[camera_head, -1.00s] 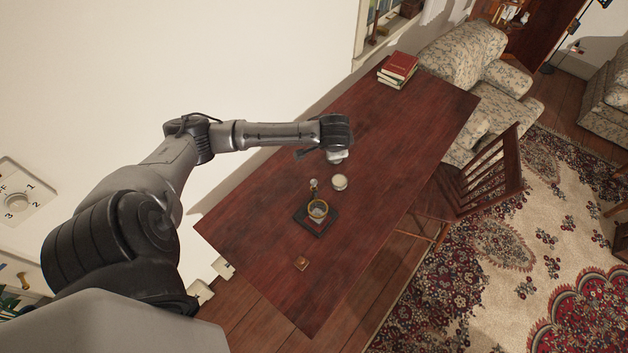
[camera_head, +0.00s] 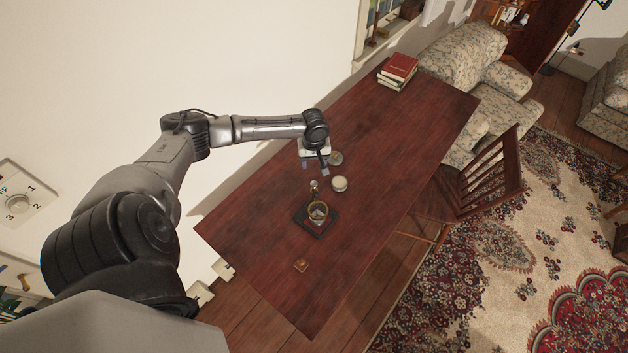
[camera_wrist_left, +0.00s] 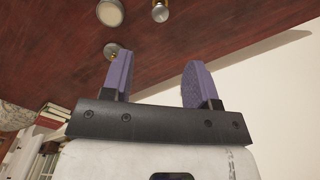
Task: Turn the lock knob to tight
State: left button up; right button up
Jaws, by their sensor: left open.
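A small device with a dark square base (camera_head: 328,231) and a brass ring (camera_head: 318,212) stands on the table. A small silvery knob (camera_head: 314,184) shows just beyond it; I cannot tell whether it is the lock knob, and no tight marking is readable. It seems to show at the top of the left wrist view (camera_wrist_left: 160,12). My left gripper (camera_head: 311,169) is open and empty above the table, just beyond this knob. Its two purple fingers stand apart in the left wrist view (camera_wrist_left: 156,64). My right gripper is out of view.
A pale round lidded thing (camera_head: 339,183) and a duller round one (camera_head: 335,158) sit close to the gripper. A small square piece (camera_head: 301,264) lies nearer on the wooden table (camera_head: 390,130). Books (camera_head: 397,70) lie at the far end. A numbered dial (camera_head: 17,203) is at left.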

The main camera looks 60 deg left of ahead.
aim_at(314, 183)
pick_arm(q)
notch_tip(314, 183, down, 12)
jog(key=shift+r, duration=0.1)
dwell(0.4)
jog(key=c, duration=0.9)
